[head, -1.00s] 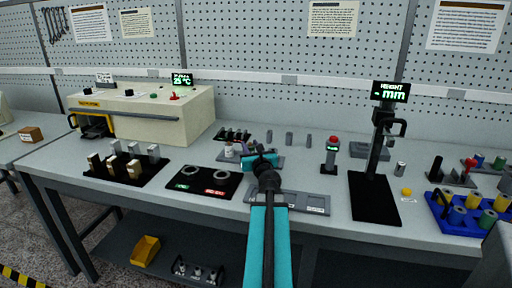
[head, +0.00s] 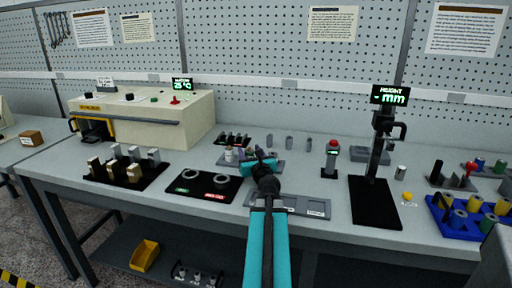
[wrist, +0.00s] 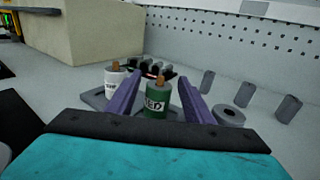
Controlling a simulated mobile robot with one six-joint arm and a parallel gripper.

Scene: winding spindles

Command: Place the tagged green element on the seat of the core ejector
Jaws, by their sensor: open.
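The green element (wrist: 157,103) is an upright cylinder with a white lettered tag and a brown top, seen in the wrist view. It stands on a grey plate (wrist: 97,100) beside a white tagged cylinder (wrist: 115,78). My gripper (wrist: 159,84) is open, with one purple finger on each side of the green element in the picture; I cannot tell if they touch it. In the head view my gripper (head: 252,153) is over the middle of the bench and largely hides the element. A small post with a red button (head: 331,158) may be the core ejector; its seat is not clear.
A height gauge (head: 375,203) stands to the right, near a blue tray (head: 440,213) of coloured spools. A black pad with two rings (head: 203,187) lies left of my gripper. A cream machine (head: 145,118) stands at the back left. Several grey pegs stand behind.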

